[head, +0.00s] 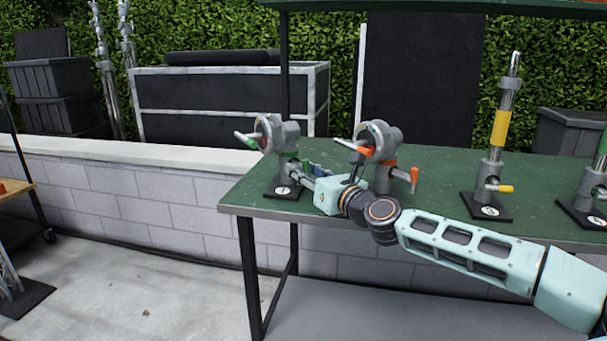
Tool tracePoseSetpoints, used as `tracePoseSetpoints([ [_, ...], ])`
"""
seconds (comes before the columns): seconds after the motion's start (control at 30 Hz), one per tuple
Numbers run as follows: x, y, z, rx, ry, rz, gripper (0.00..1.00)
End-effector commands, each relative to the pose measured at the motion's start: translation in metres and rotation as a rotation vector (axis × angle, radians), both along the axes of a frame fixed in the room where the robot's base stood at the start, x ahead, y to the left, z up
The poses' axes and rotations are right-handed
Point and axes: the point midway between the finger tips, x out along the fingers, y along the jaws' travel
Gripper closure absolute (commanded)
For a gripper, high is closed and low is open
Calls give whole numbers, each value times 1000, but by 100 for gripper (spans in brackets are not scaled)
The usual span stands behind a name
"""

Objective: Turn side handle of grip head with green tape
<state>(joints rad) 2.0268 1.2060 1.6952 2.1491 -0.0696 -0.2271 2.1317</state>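The grip head with green tape (277,135) stands upright on a small black base at the left end of the green table. A grey handle with a green end sticks out to the left of its round head. Lower down, a green side handle (307,167) shows at the right of its post, partly hidden by my gripper. My gripper (299,172) reaches in from the right, pointing left, with its fingers close to the post and that side handle. The fingers are small and overlap the handle, so I cannot tell contact or opening.
A grip head with orange tape (376,141) stands close behind my wrist. A post with yellow tape (499,128) and another with green tape (588,184) stand farther right on the table (255,206). A low block wall (130,190) runs behind.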

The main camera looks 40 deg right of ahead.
Motion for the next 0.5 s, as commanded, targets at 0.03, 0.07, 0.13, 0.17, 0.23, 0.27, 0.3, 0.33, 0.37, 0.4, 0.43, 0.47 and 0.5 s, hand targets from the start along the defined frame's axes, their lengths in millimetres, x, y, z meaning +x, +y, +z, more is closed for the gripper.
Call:
tracePoseSetpoints([
  [0.03,1,0,0,0,0,-1,67],
  [0.07,1,-1,0,0,0,-1,67],
  [0.13,1,-1,0,1,0,-1,67],
  [0.17,1,-1,0,1,0,-1,67],
  [0.23,1,-1,0,1,0,-1,67],
  [0.27,1,-1,0,0,0,-1,67],
  [0.3,1,0,0,0,0,-1,71],
  [0.33,1,0,0,0,0,-1,75],
  [0.37,1,0,0,0,0,-1,78],
  [0.4,1,0,0,0,0,-1,82],
  [0.43,1,0,0,0,0,-1,86],
  [0.47,1,0,0,0,0,-1,89],
  [0.5,1,0,0,0,0,0,93],
])
